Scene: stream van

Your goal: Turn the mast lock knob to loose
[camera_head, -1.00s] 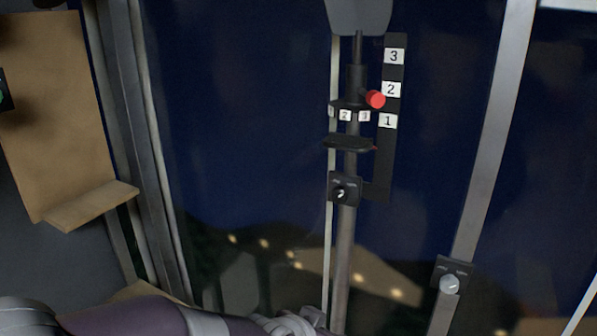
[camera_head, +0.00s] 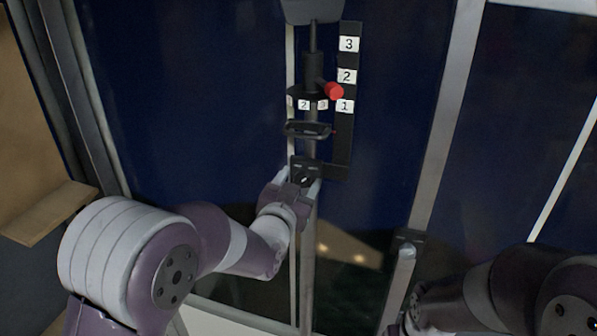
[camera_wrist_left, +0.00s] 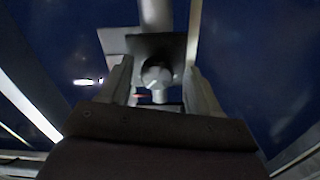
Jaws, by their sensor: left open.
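The mast lock knob (camera_head: 304,180) sits on a small black plate on the mast, below the black shelf. In the left wrist view the round, pale knob (camera_wrist_left: 157,76) shows in front of its dark plate, between the two fingers. My left gripper (camera_head: 305,183) is open, with one finger on each side of the knob; I cannot tell whether either touches it. It also shows in the left wrist view (camera_wrist_left: 159,68). The gripper partly hides the plate in the head view. My right arm comes in at lower right; its fingers cannot be made out.
Another knob (camera_head: 406,251) is on the right post. A wooden ledge (camera_head: 48,213) is at left.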

